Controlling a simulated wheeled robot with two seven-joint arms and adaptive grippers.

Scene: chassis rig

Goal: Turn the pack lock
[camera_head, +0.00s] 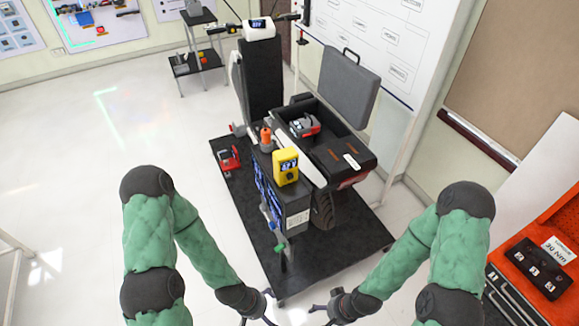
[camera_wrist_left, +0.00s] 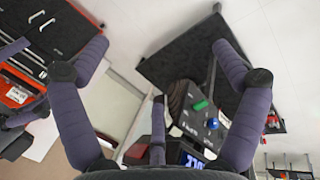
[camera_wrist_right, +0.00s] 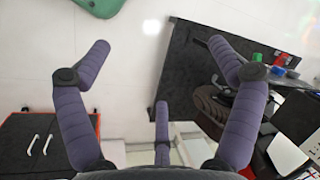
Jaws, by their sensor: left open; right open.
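The chassis rig (camera_head: 262,90) stands on a black base plate (camera_head: 345,255) in the middle of the head view. Its grey lid (camera_head: 348,88) is raised, and a grey-and-red part (camera_head: 304,125) sits in the open bay beneath. I cannot tell which part is the pack lock. My left gripper (camera_head: 262,308) is open and empty near the front edge of the base plate; its spread fingers show in the left wrist view (camera_wrist_left: 160,48). My right gripper (camera_head: 325,308) is open and empty, apart from the rig; its fingers show in the right wrist view (camera_wrist_right: 160,45).
A yellow meter (camera_head: 286,167) and an orange-topped item (camera_head: 266,138) stand on the rig's near side. A red item (camera_head: 229,158) lies on the plate's left. An orange tool case (camera_head: 568,215) is at far right. The floor (camera_head: 110,120) at left is clear.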

